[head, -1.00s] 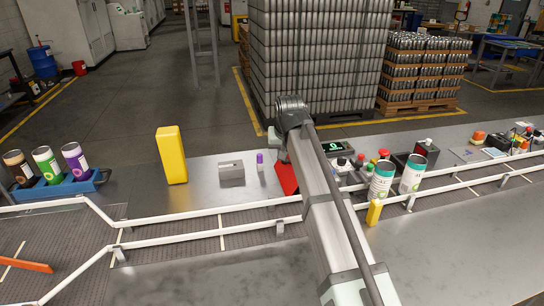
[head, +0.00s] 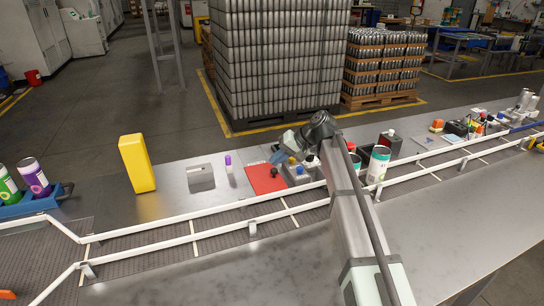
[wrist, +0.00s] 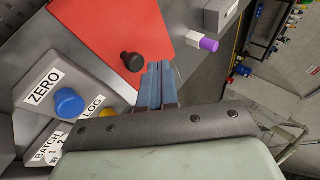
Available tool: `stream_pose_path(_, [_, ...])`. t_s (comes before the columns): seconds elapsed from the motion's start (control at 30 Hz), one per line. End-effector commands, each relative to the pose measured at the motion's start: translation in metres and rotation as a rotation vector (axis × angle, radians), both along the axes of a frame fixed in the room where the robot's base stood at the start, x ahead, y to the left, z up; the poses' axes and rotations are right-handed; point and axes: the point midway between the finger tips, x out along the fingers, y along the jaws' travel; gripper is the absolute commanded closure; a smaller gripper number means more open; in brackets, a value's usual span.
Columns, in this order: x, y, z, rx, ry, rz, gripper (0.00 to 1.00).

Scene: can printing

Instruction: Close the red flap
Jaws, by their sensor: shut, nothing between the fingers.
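The red flap (head: 264,178) is a flat red panel that appears to lie level on the bench, just left of the button boxes. In the wrist view the flap (wrist: 100,38) fills the upper middle, with a black knob (wrist: 132,62) near its lower edge. My gripper (head: 277,157) is just beyond the flap's right side, low over the bench. In the wrist view its blue-grey fingers (wrist: 158,70) are together and empty, with their tips beside the knob and the flap's edge. I cannot tell whether they touch the flap.
A ZERO box with a blue button (wrist: 69,102) sits next to the flap. White conveyor rails (head: 160,254) run in front. A printed can (head: 378,164) stands right of my arm.

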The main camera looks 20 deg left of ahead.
Motion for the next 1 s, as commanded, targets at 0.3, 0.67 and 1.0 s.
stream_pose_path(0.3, [0.011, -0.011, -0.019, -0.002, -0.001, -0.002, 1.00])
stream_pose_path(0.67, [0.015, -0.015, -0.030, -0.002, -0.002, -0.001, 1.00])
stream_pose_path(1.0, [0.015, -0.015, -0.031, -0.003, -0.002, -0.001, 1.00])
